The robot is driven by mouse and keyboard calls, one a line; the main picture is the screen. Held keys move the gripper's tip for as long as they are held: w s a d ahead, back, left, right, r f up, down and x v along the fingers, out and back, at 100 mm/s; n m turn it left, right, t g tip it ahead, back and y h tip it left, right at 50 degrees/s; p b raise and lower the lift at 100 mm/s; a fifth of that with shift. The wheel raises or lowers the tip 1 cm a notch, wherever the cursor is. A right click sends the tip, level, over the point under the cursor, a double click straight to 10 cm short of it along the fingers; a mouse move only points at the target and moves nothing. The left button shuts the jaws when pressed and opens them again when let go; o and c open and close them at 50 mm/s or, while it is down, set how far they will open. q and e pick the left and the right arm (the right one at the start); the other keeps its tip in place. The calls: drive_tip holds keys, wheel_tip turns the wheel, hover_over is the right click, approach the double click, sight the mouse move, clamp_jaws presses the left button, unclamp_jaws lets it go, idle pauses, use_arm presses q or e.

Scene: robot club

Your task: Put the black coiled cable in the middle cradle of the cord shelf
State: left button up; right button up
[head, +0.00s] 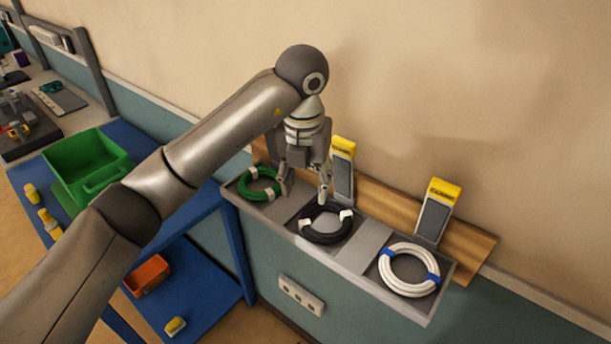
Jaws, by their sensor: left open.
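The black coiled cable (325,236) lies in the middle cradle of the grey cord shelf (367,247), between a green coil on the left and a white coil on the right. It has two white ties. My left gripper (304,197) points down over the shelf, just behind and left of the black coil. Its fingers are apart with nothing between them. The right fingertip is close to the coil's back edge; I cannot tell whether it touches. My right gripper is not in view.
The green coil (249,193) and white coil (391,283) fill the outer cradles. Upright grey holders with yellow tops (435,213) stand behind the shelf near the wall. A blue workbench with a green bin (83,162) stands at left. An orange bin (147,276) sits lower.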

use_arm(q)
drive_tip(key=r, duration=0.3)
drive_tip(key=shift+s+a+r, duration=0.1)
drive_tip(key=shift+s+r, duration=0.1)
drive_tip(key=shift+r, duration=0.05)
